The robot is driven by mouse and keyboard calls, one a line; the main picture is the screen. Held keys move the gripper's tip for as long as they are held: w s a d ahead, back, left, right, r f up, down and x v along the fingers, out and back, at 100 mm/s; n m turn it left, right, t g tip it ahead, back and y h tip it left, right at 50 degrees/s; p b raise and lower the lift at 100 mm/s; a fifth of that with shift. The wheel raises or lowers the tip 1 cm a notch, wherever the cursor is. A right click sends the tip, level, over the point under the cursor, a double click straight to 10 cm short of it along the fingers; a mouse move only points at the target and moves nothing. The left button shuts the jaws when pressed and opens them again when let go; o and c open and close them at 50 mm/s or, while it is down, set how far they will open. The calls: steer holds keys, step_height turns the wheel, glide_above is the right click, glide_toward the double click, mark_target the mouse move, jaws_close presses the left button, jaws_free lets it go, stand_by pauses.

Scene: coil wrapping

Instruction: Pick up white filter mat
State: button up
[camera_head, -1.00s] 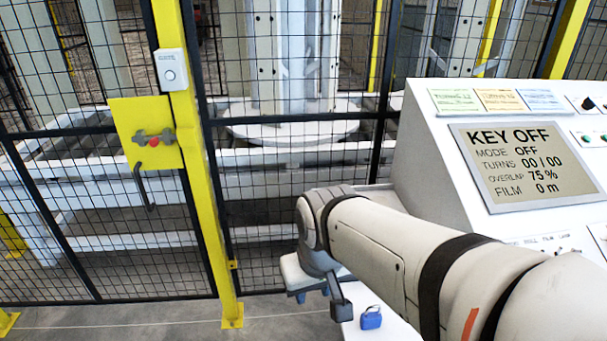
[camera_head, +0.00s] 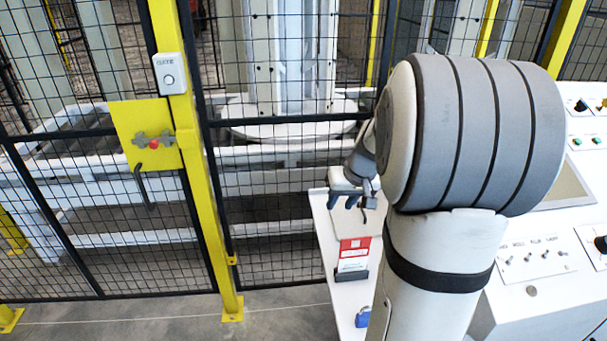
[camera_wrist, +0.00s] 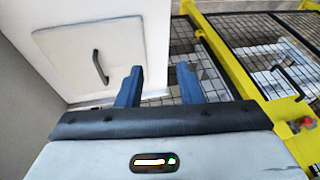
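My gripper (camera_wrist: 160,86) is open, with its two blue fingers apart and nothing between them. It also shows in the head view (camera_head: 352,202), over the far part of the white shelf beside the console. A pale square panel (camera_wrist: 125,50) with a dark handle (camera_wrist: 100,67) lies ahead and to the left in the wrist view. My arm hides much of the console and part of the shelf.
A red and white card (camera_head: 354,253) stands in a dark holder on the white shelf (camera_head: 328,240). A blue padlock (camera_head: 363,317) lies nearer. A yellow gate post (camera_head: 205,190) and black mesh fence stand to the left. The console (camera_head: 560,260) is at the right.

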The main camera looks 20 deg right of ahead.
steer(key=w+d+f+m+t+p, duration=0.15)
steer(key=w+d, duration=0.25)
steer(key=d, duration=0.7)
steer(key=shift+g, duration=0.25)
steer(key=x, duration=0.5)
steer(key=s+p+x, duration=0.1)
steer(key=x, duration=0.2)
steer(key=shift+d+f, duration=0.3)
steer(key=shift+f, duration=0.1)
steer(key=shift+s, duration=0.1)
jaws_close()
